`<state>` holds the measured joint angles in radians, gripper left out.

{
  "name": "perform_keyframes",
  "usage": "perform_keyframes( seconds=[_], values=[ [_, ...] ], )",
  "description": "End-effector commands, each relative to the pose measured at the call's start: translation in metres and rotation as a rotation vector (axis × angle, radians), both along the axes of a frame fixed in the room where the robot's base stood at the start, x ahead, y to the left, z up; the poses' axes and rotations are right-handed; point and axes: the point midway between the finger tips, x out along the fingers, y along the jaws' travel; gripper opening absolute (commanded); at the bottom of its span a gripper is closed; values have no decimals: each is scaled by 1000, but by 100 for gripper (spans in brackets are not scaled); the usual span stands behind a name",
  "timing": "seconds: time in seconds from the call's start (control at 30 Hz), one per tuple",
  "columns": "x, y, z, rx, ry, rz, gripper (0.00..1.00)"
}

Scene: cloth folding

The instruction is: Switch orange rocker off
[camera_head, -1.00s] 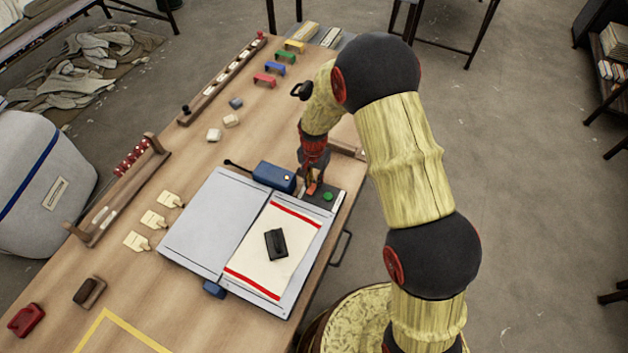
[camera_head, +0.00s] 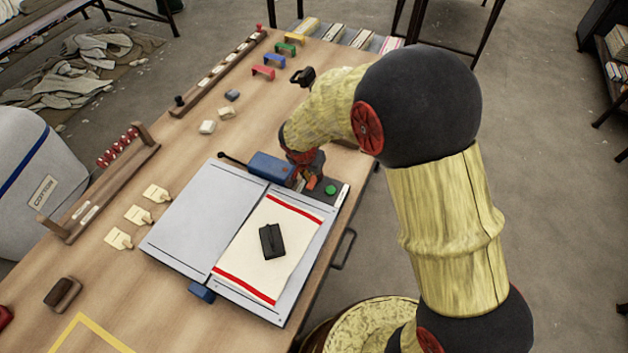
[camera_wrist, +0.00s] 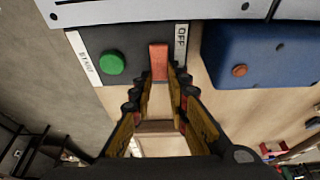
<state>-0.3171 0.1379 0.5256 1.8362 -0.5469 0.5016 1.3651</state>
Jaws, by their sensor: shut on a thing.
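The orange rocker (camera_wrist: 159,62) sits on a dark panel (camera_wrist: 128,45) beside a white OFF label (camera_wrist: 181,45). In the wrist view, my gripper (camera_wrist: 160,77) has one finger on each side of the rocker and is shut on it. In the head view, the orange rocker (camera_head: 310,182) shows as a small patch next to the green button (camera_head: 330,190). My gripper (camera_head: 304,180) reaches down there, with its fingertips partly hidden. The green button (camera_wrist: 112,64) also shows in the wrist view, beside a START label (camera_wrist: 85,60).
A blue block (camera_head: 270,168) with a lever lies left of the panel.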

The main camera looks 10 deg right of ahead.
Motion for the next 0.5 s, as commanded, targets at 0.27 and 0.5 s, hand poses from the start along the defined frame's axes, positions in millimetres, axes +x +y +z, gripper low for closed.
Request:
perform_keyframes(
  seconds=[0.27,0.5],
  values=[
    [-2,1,-2,-19,-32,1,0],
    [-2,1,0,-20,-34,0,0]
  ],
)
